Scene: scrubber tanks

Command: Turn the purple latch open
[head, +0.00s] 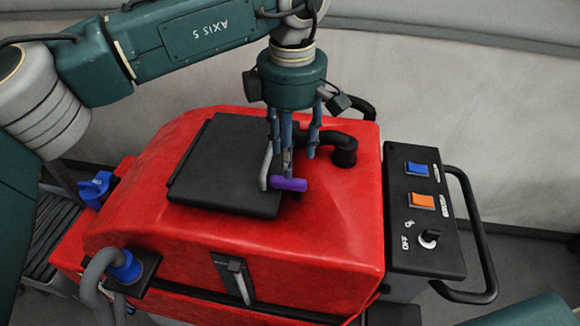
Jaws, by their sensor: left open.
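The purple latch (289,184) is a short rounded handle lying roughly level at the right front edge of the black lid (222,168) on the red scrubber tank (335,228). My left gripper (290,160) points down from above, with its blue-grey fingers just behind and above the latch. Its fingers are open. I cannot tell whether a fingertip touches the latch. A grey bent lever (265,168) stands beside the latch's left end. The fingers hide part of the lid's right edge. My right gripper is not in view.
A black hose elbow (343,150) rises close to the right of the fingers. A black control panel (424,215) with blue and orange switches and a black handle (478,235) stand at the right. A blue-collared grey hose (124,266) is at the front left. A pale wall (440,90) stands behind.

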